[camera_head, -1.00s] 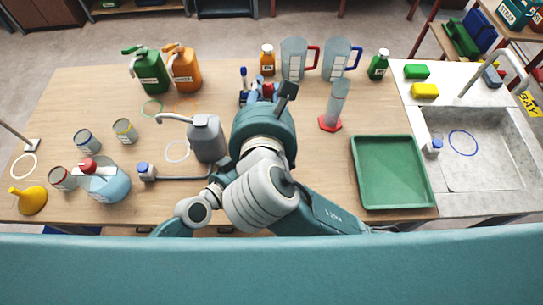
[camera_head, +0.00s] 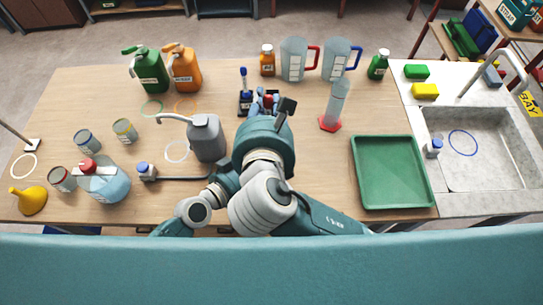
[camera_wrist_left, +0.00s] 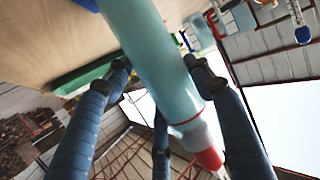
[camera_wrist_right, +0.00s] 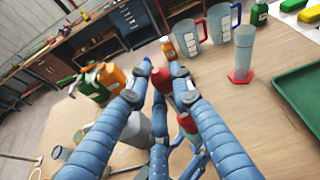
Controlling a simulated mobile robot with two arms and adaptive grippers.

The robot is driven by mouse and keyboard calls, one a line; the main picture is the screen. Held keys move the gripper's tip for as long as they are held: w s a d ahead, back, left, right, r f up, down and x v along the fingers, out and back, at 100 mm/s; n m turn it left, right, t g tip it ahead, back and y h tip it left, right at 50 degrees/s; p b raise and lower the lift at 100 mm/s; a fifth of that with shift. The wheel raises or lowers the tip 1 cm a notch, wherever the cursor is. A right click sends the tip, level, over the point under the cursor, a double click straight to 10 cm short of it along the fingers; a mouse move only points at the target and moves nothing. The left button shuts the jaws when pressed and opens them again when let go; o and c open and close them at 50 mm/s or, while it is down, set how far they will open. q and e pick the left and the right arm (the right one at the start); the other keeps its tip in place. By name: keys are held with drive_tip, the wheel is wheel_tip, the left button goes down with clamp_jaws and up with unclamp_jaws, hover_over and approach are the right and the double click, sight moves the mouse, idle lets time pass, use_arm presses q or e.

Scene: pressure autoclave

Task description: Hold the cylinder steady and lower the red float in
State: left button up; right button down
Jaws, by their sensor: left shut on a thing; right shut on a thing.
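My left gripper (camera_wrist_left: 160,72) is shut around a clear pale-blue cylinder (camera_wrist_left: 150,45), whose red-ringed end points to the lower right in the left wrist view. A whitish piece with a red tip (camera_wrist_left: 210,158) shows just past that end. My right gripper (camera_head: 265,97) is shut on the red float (camera_wrist_right: 160,82), seen between its fingers in the right wrist view. Another red part (camera_wrist_right: 187,122) shows below it. In the head view my right arm hides the left gripper and the held cylinder. Whether the float is inside the cylinder I cannot tell.
A second cylinder (camera_head: 337,100) with a red base stands right of my right gripper. A grey can (camera_head: 207,140) is near my left arm. Jugs (camera_head: 294,60) stand behind; a green tray (camera_head: 361,190) lies right.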

drive_tip(key=shift+f, duration=5.05)
drive_tip(key=c, duration=1.5)
unclamp_jaws()
drive_tip(key=shift+o, duration=0.2)
use_arm(q)
drive_tip(key=shift+r, duration=0.1)
use_arm(e)
drive_tip(key=v, duration=0.7)
drive_tip(key=shift+s, duration=0.25)
drive_tip(key=shift+r, duration=0.1)
use_arm(q)
drive_tip(key=o, duration=1.6)
drive_tip(key=shift+c, duration=0.2)
drive_tip(key=shift+s, duration=0.1)
